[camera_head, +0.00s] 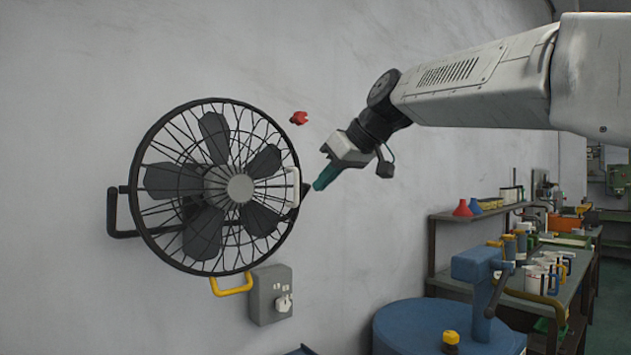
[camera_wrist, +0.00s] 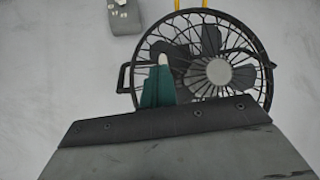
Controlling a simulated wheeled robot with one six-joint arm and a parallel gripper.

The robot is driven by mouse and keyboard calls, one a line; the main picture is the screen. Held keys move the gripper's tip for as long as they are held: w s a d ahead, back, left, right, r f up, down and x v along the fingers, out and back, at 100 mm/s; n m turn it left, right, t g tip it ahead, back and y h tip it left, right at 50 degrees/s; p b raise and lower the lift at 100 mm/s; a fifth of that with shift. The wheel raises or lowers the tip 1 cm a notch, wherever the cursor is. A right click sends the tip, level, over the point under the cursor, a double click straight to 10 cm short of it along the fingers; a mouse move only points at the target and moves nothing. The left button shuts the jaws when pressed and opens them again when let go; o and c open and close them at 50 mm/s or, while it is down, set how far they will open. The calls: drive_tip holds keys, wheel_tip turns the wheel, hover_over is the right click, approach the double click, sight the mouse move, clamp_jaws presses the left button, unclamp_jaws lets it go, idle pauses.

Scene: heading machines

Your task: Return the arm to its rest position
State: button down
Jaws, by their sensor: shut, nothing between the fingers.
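My arm reaches in from the upper right of the head view. My gripper (camera_head: 320,184), with green fingers, hangs tilted down and left, beside the right rim of a black wall fan (camera_head: 240,188). In the head view the fingertips look close to the white piece (camera_head: 293,188) on the fan's rim; I cannot tell whether they touch. In the wrist view the green fingers (camera_wrist: 160,88) are together and empty, with the fan (camera_wrist: 217,71) behind them.
A grey switch box (camera_head: 270,294) with a knob is on the wall below the fan, near a yellow handle (camera_head: 232,287). A small red part (camera_head: 299,118) is on the wall above the gripper. A blue round machine (camera_head: 430,330) and a cluttered bench (camera_head: 560,285) stand at right.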

drive_tip(key=v, duration=1)
drive_tip(key=s+d+f+m+g+h, duration=0.1)
drive_tip(key=s+d+f+m+h, duration=0.15)
drive_tip(key=f, duration=0.55)
drive_tip(key=s+d+f+m+g+h, duration=0.1)
drive_tip(key=s+d+f+m, duration=0.25)
drive_tip(key=f, duration=0.35)
drive_tip(key=s+d+f+m+h, duration=0.1)
drive_tip(key=s+d+f, duration=0.4)
drive_tip(key=s+f, duration=0.3)
drive_tip(key=s+d+f+m+g+h, duration=0.1)
drive_tip(key=s+d+f, duration=0.4)
drive_tip(key=s, duration=0.5)
drive_tip(key=s+d+f+m+g+h, duration=0.1)
drive_tip(key=s+d+f+m+h, duration=0.1)
drive_tip(key=s+d+f, duration=0.4)
drive_tip(key=s+f+m, duration=0.1)
drive_tip(key=s+f, duration=0.3)
drive_tip(key=shift+f, duration=0.35)
drive_tip(key=shift+d, duration=0.15)
